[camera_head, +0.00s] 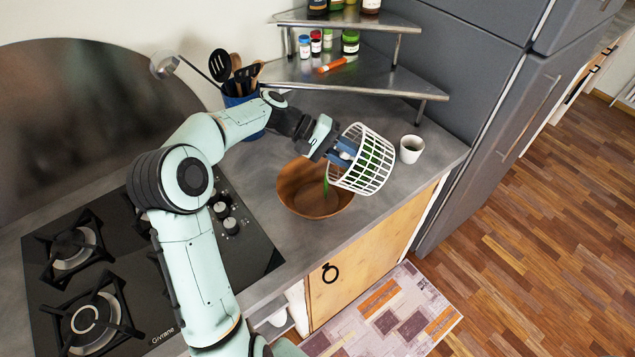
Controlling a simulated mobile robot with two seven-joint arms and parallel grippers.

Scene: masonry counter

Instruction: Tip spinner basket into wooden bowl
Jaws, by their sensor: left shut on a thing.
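The white lattice spinner basket (366,166) is held tilted on its side above the counter, over the right part of the wooden bowl (309,202). Green leaves show through its bars. A green piece shows over the bowl; I cannot tell whether it is falling or lying inside. The brown bowl stands upright on the grey counter. My left gripper (343,151) is shut on the basket at its upper left side, and its fingers partly hide the basket's rim. My right gripper is not in view.
A white cup (411,149) stands right of the basket. A metal corner shelf (370,78) with jars and an orange item is behind. A blue utensil holder (243,113) stands behind my arm. A gas hob (90,270) is at left. The counter's front edge is close to the bowl.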

